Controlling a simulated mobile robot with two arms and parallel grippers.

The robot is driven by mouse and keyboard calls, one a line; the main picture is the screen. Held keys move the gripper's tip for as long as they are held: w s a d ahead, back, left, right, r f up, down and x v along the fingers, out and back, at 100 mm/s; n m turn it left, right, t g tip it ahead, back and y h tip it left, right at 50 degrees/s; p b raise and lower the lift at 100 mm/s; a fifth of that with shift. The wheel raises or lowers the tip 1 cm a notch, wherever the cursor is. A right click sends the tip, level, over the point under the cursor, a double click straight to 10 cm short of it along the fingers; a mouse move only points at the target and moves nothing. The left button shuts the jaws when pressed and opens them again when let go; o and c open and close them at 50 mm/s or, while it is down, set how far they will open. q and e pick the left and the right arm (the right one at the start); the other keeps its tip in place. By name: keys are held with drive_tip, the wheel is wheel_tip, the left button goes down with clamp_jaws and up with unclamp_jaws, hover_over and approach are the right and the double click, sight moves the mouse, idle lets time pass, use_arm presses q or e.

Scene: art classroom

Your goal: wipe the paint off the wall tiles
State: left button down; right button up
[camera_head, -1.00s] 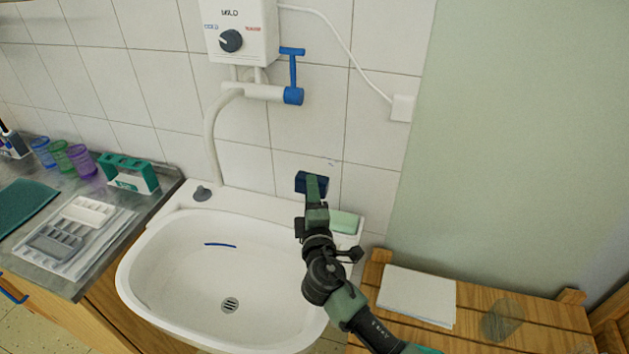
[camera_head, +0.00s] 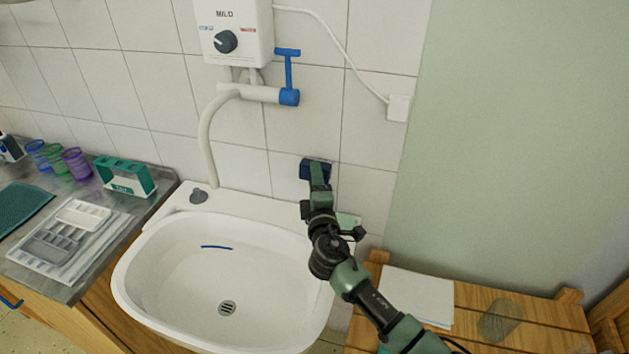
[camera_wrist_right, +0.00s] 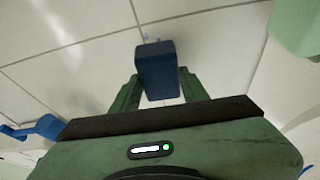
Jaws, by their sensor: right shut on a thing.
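My right gripper (camera_head: 318,184) is shut on a dark blue block (camera_head: 315,168), which looks like a sponge. The block is at the white wall tiles (camera_head: 305,125), above the back rim of the sink; whether it presses on them is hard to tell. In the right wrist view the block (camera_wrist_right: 157,68) sits between the two green fingers of the gripper (camera_wrist_right: 158,88). My left gripper is out of view.
The white sink (camera_head: 150,290) has a blue streak (camera_head: 216,247) inside. A heater (camera_head: 236,30) with a blue-levered tap (camera_head: 289,80) hangs above. A wooden bench (camera_head: 540,320) stands at right.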

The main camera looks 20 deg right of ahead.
sight(332, 171)
drive_tip(key=shift+w+d+b, duration=0.35)
drive_tip(key=shift+w+d, duration=0.2)
drive_tip(key=shift+w, duration=0.3)
idle(0.5)
drive_tip(key=s+d, duration=0.2)
drive_tip(key=d, duration=0.1)
drive_tip(key=shift+s+d, duration=0.15)
drive_tip(key=shift+d, duration=0.05)
drive_tip(key=shift+w+a+r+b, duration=0.1)
drive_tip(key=shift+w+a+b, duration=0.2)
drive_tip(key=shift+w+a, duration=0.4)
drive_tip(key=shift+w+a+r+b, duration=0.1)
drive_tip(key=shift+w+a+b, duration=0.15)
drive_tip(key=shift+w+a, duration=0.45)
drive_tip(key=shift+s+a, duration=0.2)
